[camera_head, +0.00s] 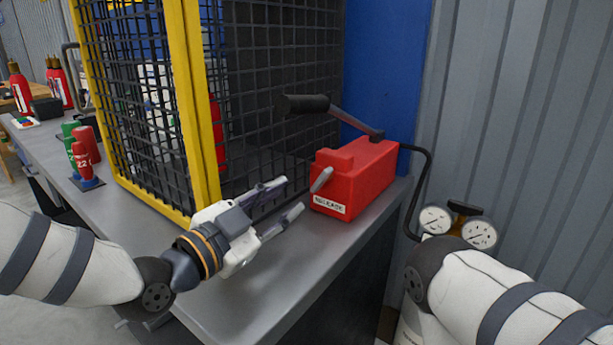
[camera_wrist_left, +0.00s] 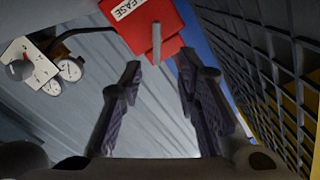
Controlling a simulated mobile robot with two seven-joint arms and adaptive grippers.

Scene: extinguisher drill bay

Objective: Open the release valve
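A red box (camera_head: 365,175) with a white RELEASE label (camera_head: 328,204) stands on the grey bench. A short grey lever (camera_head: 321,180) sticks out of its front face, and a long black-handled lever (camera_head: 305,104) rises from its top. My left gripper (camera_head: 292,194) is open and empty, just left of the box and pointing at the short lever. In the left wrist view, the short lever (camera_wrist_left: 156,42) lies ahead, between the lines of the two open fingers (camera_wrist_left: 159,62), seemingly apart from them. My right arm enters at the lower right; its gripper is out of view.
A yellow-framed black mesh cage (camera_head: 200,110) stands on the bench close behind my left gripper. Round gauges (camera_head: 480,233) sit right of the bench, with a black hose (camera_head: 424,180) running from the box. Small red and green extinguishers (camera_head: 82,165) stand at left. The bench front (camera_head: 270,275) is clear.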

